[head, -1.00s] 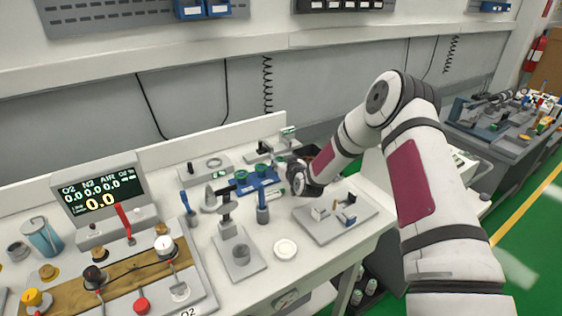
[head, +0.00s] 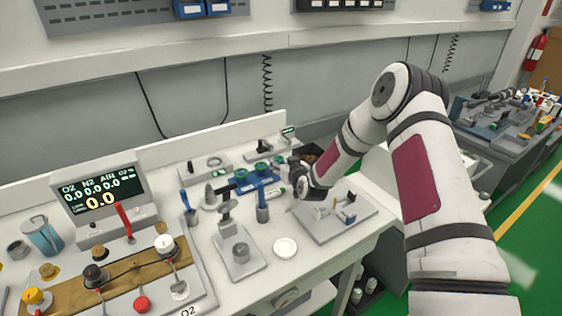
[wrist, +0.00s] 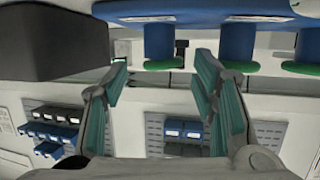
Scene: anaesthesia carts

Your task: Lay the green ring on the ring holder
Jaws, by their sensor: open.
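A blue stand (head: 262,189) with blue posts is on the white bench, left of my wrist. Green rings (head: 241,174) sit at the tops of its posts. In the wrist view, which looks inverted, the blue posts (wrist: 160,40) hang from the top edge, and a green ring (wrist: 163,63) shows near the fingertips. My gripper (wrist: 160,68) is open with teal pads apart and nothing held between them. In the head view my fingers are mostly hidden by the wrist. I cannot tell for sure which item is the ring holder; a grey block (head: 199,174) bearing a grey ring stands behind.
A white round dish (head: 285,247) and a grey stand (head: 239,262) are in front. The gas panel (head: 140,270) fills the left. A dark bin (head: 307,153) is behind my wrist.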

